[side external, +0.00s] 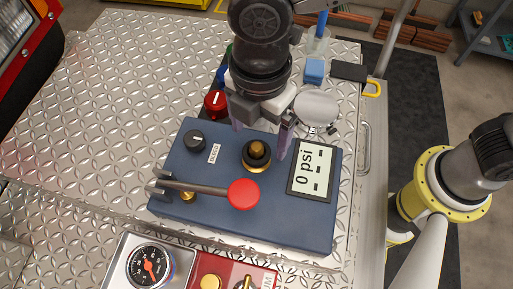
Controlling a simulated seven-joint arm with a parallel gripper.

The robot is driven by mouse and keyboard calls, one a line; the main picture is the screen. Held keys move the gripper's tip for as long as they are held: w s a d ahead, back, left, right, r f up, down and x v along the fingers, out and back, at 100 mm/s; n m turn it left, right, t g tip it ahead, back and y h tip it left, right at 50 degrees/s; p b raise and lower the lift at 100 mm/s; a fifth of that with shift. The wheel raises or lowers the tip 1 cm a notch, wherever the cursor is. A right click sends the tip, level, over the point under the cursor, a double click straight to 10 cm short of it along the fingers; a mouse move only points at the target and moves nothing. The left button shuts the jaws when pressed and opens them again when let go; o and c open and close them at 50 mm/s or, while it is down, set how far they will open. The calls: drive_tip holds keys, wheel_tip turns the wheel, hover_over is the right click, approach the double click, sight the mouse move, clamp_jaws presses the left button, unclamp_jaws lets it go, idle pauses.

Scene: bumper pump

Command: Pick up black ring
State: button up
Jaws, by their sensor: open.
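The black ring (257,161) sits around a brass fitting (257,148) on top of the blue pump box (215,214). My gripper (261,133) is open and points down above the box. Its two purple-grey fingers are apart, one to the upper left of the brass fitting and one to its upper right. Nothing shows between the fingers. I cannot tell the exact height of the fingertips above the ring.
The box also carries a lever with a red knob (243,194), a black dial (194,140) and a "0 psi" display (311,170). A pressure gauge (150,265) is in front. The metal plate (110,110) at left is clear.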

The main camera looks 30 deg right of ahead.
sight(258, 144)
drive_tip(key=shift+a+f, duration=0.1)
drive_tip(key=shift+f, duration=1.65)
drive_tip(key=c, duration=1.1)
drive_tip(key=shift+o, duration=0.2)
drive_tip(key=shift+r, duration=0.1)
drive_tip(key=shift+r, duration=0.5)
wheel_tip(258, 144, up, 2)
drive_tip(key=shift+r, duration=0.15)
drive_tip(key=s+d+r, duration=0.8)
drive_tip(key=d+r, duration=0.1)
drive_tip(key=d, duration=0.2)
drive_tip(key=shift+d+r, duration=0.3)
